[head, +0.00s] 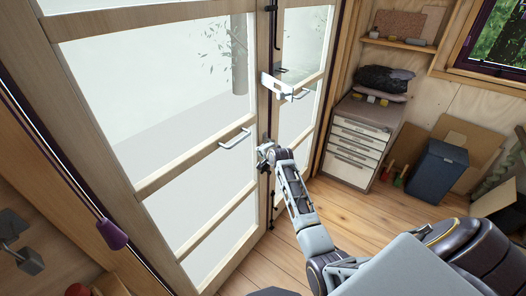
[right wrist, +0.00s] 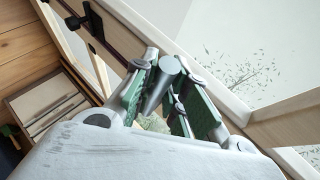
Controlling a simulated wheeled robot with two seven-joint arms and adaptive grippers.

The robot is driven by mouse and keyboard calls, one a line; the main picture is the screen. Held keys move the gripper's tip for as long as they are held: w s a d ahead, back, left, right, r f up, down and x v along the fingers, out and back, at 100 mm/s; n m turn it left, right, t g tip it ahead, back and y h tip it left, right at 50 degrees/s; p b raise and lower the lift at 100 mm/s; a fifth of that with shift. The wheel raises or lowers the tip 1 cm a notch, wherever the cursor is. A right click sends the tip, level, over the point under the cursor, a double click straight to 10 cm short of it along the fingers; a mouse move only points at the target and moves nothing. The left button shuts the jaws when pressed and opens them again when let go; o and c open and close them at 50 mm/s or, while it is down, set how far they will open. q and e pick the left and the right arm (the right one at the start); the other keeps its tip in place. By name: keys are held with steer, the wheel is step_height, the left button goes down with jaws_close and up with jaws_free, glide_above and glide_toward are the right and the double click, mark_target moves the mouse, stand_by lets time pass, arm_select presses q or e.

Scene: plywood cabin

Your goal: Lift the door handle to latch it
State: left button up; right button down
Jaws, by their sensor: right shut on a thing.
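The glazed wooden double door (head: 152,186) fills the left and middle of the head view. My right gripper (head: 265,152) is at the edge where the two door leaves meet. In the right wrist view its green-padded fingers (right wrist: 169,62) are on both sides of a dark grey, rounded bar, the door handle (right wrist: 158,92), and are shut on it. In the head view the handle is mostly hidden by the gripper. I cannot tell the handle's exact angle. My left gripper is not in view.
A pale pull bar (head: 235,138) and a white bracket (head: 285,87) stick out from the door near my right gripper. A drawer cabinet (head: 352,150) and a dark blue bin (head: 437,170) stand at the right. The wooden floor (head: 375,230) between is clear.

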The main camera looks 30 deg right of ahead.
steer(key=c, duration=1.4)
jaws_free()
steer(key=shift+v, duration=6)
steer(key=s+a+f+n+g+y, duration=0.1)
steer(key=s+a+f+n, duration=0.15)
steer(key=f, duration=0.75)
steer(key=s+a+f+n+g, duration=0.2)
steer(key=a+f, duration=0.2)
steer(key=f, duration=0.7)
steer(key=s+a+f+n+g+y, duration=0.1)
steer(key=s+a+f+n, duration=0.2)
steer(key=f, duration=0.7)
steer(key=s+a+f+n+g, duration=0.1)
steer(key=s+a+f+n, duration=0.1)
steer(key=s+f, duration=0.6)
steer(key=s+a+f+n+g, duration=0.2)
steer(key=s+f, duration=0.5)
steer(key=f, duration=0.2)
steer(key=s+f+n+g, duration=0.1)
steer(key=s+f, duration=0.4)
steer(key=s, duration=0.6)
steer(key=s+a+f+n+g, duration=0.1)
steer(key=s+f+n, duration=0.3)
steer(key=s, duration=0.7)
steer(key=s+f+n+g, duration=0.1)
steer(key=s+f, duration=0.4)
steer(key=s, duration=0.7)
steer(key=shift+a+f+n+g, duration=0.2)
steer(key=shift+f+n+g, duration=0.2)
steer(key=shift+n, duration=0.45)
